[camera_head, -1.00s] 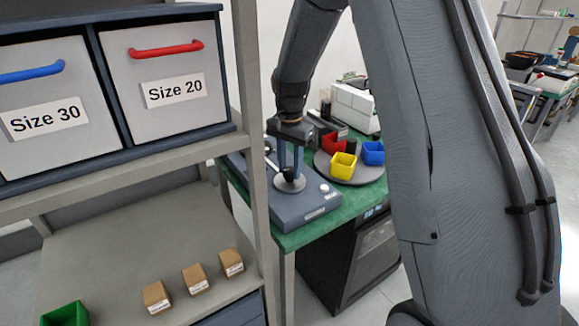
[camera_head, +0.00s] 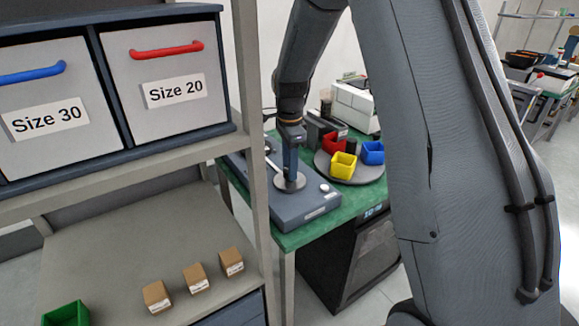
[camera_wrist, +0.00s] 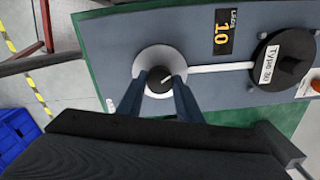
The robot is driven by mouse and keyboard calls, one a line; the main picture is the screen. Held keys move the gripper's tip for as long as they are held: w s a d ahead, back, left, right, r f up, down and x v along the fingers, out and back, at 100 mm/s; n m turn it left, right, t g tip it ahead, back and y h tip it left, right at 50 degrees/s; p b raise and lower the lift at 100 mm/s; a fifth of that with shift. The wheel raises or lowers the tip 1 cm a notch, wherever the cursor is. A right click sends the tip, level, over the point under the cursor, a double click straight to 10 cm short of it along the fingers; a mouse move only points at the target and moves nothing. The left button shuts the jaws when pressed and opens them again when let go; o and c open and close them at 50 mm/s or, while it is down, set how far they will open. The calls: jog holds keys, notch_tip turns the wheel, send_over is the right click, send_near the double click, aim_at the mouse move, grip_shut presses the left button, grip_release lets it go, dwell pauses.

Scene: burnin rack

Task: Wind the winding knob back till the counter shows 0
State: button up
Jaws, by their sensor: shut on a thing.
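The winding knob (camera_wrist: 159,80) is small and black with a white pointer line, on a pale round disc. In the wrist view the pointer aims up and to the right. My gripper (camera_wrist: 162,88) has its two blue-grey fingers on either side of the knob, shut on it. In the head view my gripper (camera_head: 290,178) reaches straight down onto the pale disc (camera_head: 289,183), and the knob is hidden by the fingers. The counter (camera_wrist: 223,32) shows 10 in yellow digits on a black display. Both are on a grey-blue machine (camera_head: 305,211).
Red, yellow (camera_head: 343,166) and blue bins stand on a round tray (camera_head: 350,181) beside the machine. A grey shelf post (camera_head: 254,150) stands close on the left.

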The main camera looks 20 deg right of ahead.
jog(key=shift+w+r, duration=0.1)
dwell(0.3)
jog(key=o, duration=1)
jog(key=shift+o, duration=0.2)
notch_tip(320, 180, up, 8)
jog(key=shift+f+b, duration=0.15)
jog(key=shift+b, duration=1)
jog(key=s+f+n, duration=0.3)
jog(key=s+n, duration=0.5)
jog(key=s, duration=0.4)
jog(key=s+f+n+t, duration=0.1)
jog(key=s+f+n, duration=0.2)
jog(key=s+n, duration=0.6)
jog(key=s, duration=0.4)
jog(key=shift+s+f, duration=0.15)
jog(key=shift+s, duration=0.05)
